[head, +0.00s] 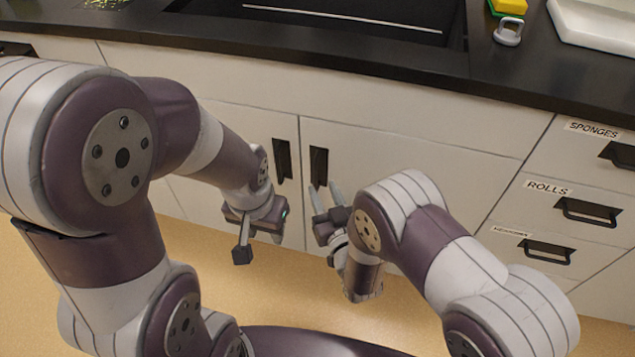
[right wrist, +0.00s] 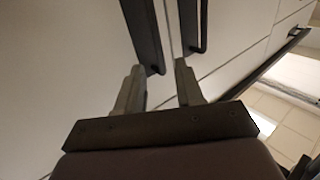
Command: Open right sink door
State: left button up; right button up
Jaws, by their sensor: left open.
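The right sink door (head: 420,165) is a pale panel under the counter and looks closed. Its dark upright handle (head: 319,166) is near its left edge, beside the seam with the left sink door. My right gripper (head: 324,190) is open, with its fingertips at the lower end of this handle. In the right wrist view the fingers (right wrist: 160,78) are apart, with a dark handle end (right wrist: 157,70) between their tips in the picture; contact cannot be told. My left gripper (head: 255,232) is open and empty, below the left door's handle (head: 282,159).
Drawers with dark handles (head: 587,211) and labels stand at the right. The black counter (head: 400,65) above carries a sink, a yellow sponge (head: 510,7) and a pale tray (head: 600,25). The tan floor (head: 300,300) in front is clear apart from my arms.

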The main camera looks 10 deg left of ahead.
aim_at(316, 174)
jog(key=b+x, duration=0.1)
jog(key=x, duration=0.4)
jog(key=shift+w, duration=0.15)
grip_shut()
dwell(1.2)
